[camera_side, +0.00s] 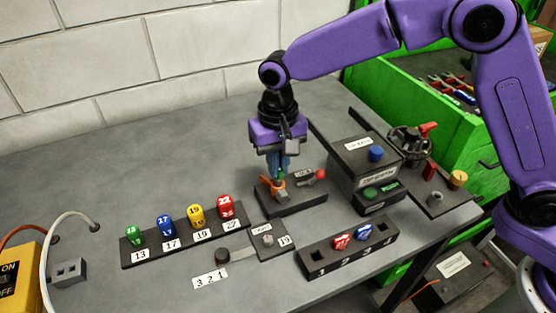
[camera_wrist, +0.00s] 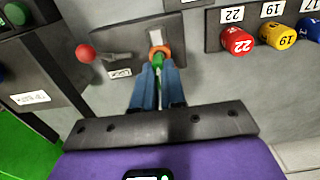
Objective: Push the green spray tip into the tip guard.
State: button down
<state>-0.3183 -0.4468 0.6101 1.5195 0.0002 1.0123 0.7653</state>
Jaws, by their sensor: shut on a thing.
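My gripper (camera_side: 277,172) points straight down at the orange tip guard (camera_side: 266,184), which stands on a dark block. In the wrist view its blue fingers (camera_wrist: 158,82) are shut on a green spray tip (camera_wrist: 155,60). The tip lies at the orange guard (camera_wrist: 159,49), in line with it. The fingers hide much of the tip, and I cannot tell how deep it sits in the guard. Another green spray tip (camera_side: 134,236), marked 13, stands in the rack at the left.
The rack (camera_side: 188,241) also holds blue, yellow and red tips. A numbered block (camera_side: 349,252) holds a red and a blue tip. A red-knobbed lever (camera_side: 319,174) sits beside the guard, with dark boxes (camera_side: 363,160) to the right. The table behind the rack is clear.

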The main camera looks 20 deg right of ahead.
jog(key=shift+f, duration=1)
jog(key=c, duration=0.8)
grip_release()
jog(key=shift+r, duration=3.45)
